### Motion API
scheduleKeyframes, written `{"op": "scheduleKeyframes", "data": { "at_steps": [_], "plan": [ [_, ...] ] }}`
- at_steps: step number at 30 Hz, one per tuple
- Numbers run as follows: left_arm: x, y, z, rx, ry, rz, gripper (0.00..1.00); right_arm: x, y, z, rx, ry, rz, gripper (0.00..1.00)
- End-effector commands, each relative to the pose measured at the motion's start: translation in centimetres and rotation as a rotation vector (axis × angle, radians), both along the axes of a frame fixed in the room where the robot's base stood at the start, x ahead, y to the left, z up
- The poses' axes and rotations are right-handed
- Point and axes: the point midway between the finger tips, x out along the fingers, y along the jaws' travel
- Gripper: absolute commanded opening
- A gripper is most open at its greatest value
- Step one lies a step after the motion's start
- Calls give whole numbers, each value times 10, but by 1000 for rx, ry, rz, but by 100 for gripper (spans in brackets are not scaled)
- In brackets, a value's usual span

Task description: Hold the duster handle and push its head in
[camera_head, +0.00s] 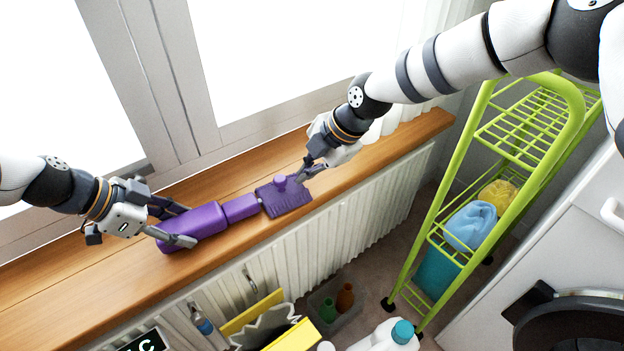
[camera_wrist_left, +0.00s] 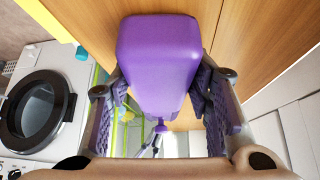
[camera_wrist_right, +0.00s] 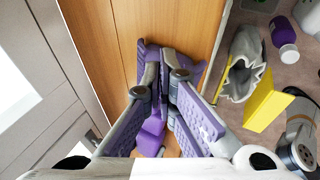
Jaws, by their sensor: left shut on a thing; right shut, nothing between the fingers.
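The purple duster lies along the wooden window sill. Its thick handle (camera_head: 196,226) is at the left, and a narrower neck (camera_head: 240,207) leads to the flat ribbed head (camera_head: 289,199) with a small knob on top. My left gripper (camera_head: 176,226) is shut on the handle, one finger on each side; the handle fills the left wrist view (camera_wrist_left: 158,62). My right gripper (camera_head: 303,177) is shut and empty at the far right end of the head. In the right wrist view its fingertips (camera_wrist_right: 166,66) are over or against the head; contact is unclear.
The wooden sill (camera_head: 60,290) runs under the window, with a white radiator (camera_head: 350,215) below its edge. A green rack (camera_head: 455,190) with cloths stands to the right, near a white washing machine (camera_wrist_left: 40,105). Bottles and a yellow item (camera_head: 292,337) are on the floor below.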

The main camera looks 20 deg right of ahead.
Motion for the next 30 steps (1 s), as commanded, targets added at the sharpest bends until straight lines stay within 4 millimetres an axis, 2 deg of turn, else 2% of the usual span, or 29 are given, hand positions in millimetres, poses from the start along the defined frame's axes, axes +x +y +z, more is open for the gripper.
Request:
{"op": "scheduleKeyframes", "data": {
  "at_steps": [18, 30],
  "plan": [
    [0, 2, -1, 3, 0, 2, 0, -37, -16, 49, 0, -1, -2, 0],
    [0, 2, -1, 3, -1, 3, 0, -40, -17, 51, 1, 1, -2, 0]
  ]
}}
